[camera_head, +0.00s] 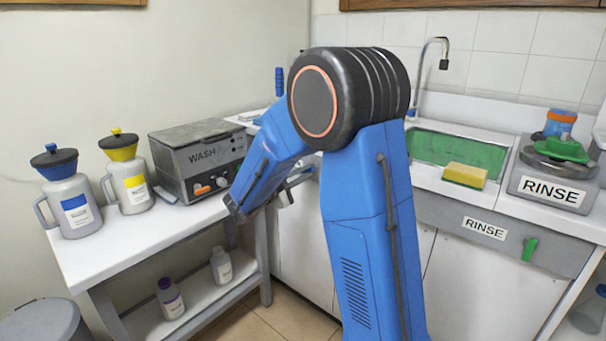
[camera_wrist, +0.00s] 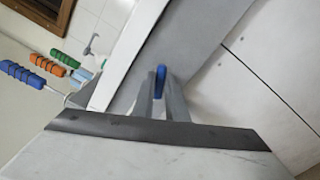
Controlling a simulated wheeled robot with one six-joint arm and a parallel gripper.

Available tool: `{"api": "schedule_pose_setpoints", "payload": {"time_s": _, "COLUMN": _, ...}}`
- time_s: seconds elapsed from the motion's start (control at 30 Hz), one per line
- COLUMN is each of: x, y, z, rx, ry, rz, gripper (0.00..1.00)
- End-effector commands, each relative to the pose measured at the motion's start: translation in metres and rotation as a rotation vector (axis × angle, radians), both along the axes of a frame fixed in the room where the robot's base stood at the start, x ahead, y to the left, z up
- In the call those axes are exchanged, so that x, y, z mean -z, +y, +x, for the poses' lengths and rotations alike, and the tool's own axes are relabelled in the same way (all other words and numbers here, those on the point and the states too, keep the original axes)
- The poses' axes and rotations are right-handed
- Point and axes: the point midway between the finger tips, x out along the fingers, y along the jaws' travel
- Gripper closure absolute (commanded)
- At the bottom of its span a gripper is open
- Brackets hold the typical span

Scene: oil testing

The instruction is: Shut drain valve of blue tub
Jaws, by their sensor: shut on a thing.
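A blue valve handle (camera_wrist: 159,76) shows in the wrist view in front of a grey panel (camera_wrist: 185,45). My gripper (camera_wrist: 161,97) is shut on this handle, with a finger on each side of it. In the head view my gripper (camera_head: 292,184) is partly hidden behind my blue arm, at the front of the counter, right of the wash unit. The blue tub and its valve are hidden behind my arm there, so I cannot tell the tub's inside or water level.
A grey WASH unit (camera_head: 200,157) and two jugs stand on the left table (camera_head: 130,232). A green basin (camera_head: 432,150) with a yellow sponge (camera_head: 464,175) and a green valve handle (camera_head: 530,249) is at right. Several brushes (camera_wrist: 45,65) stand at left in the wrist view.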

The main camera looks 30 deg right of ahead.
Motion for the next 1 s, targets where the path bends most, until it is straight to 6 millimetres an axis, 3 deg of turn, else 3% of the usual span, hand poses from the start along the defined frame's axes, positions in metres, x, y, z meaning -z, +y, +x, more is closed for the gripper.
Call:
{"api": "schedule_pose_setpoints", "payload": {"time_s": 0.5, "x": 0.0032, "y": -0.0001, "z": -0.0011, "rx": 0.0, "ry": -0.347, "rz": 0.127, "gripper": 1.0}}
{"api": "schedule_pose_setpoints", "payload": {"time_s": 1.0, "x": 0.0041, "y": -0.0001, "z": -0.0014, "rx": 0.002, "ry": -0.43, "rz": 0.158, "gripper": 1.0}}
